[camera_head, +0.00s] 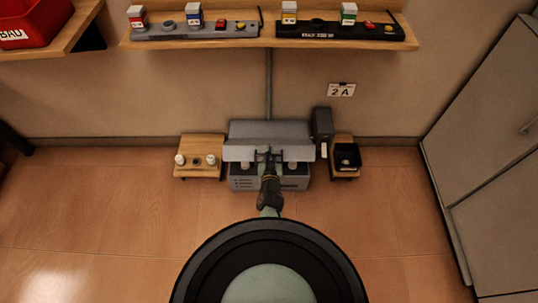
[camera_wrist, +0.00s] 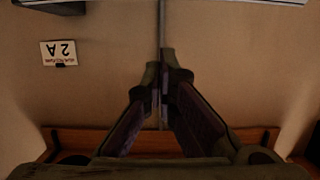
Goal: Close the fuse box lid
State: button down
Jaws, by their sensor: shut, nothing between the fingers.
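The grey fuse box (camera_head: 243,183) stands low against the wall in the middle of the head view. Its grey lid (camera_head: 238,152) is raised, with a broad flat panel showing above the box front. My gripper (camera_head: 268,154) is in front of the lid's middle and overlaps it in the picture; I cannot tell whether they touch. In the wrist view my gripper (camera_wrist: 164,70) has its fingers together, with nothing between them. A pale strip (camera_wrist: 110,4) runs along the top edge of the wrist view, possibly the lid. The inside of the box is mostly hidden.
A small wooden stand (camera_head: 200,172) with white fuse-like pieces is at the left. A dark tray (camera_head: 347,158) on another stand and a dark grey box (camera_head: 323,126) are at the right. A shelf (camera_head: 262,43) with panels hangs above.

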jog(key=w+f+b, duration=0.3)
jog(key=w+f, duration=0.1)
jog(key=shift+w+b, duration=0.35)
jog(key=shift+s+f+b, duration=0.35)
jog(key=shift+s+f, duration=0.1)
jog(key=shift+a, duration=0.15)
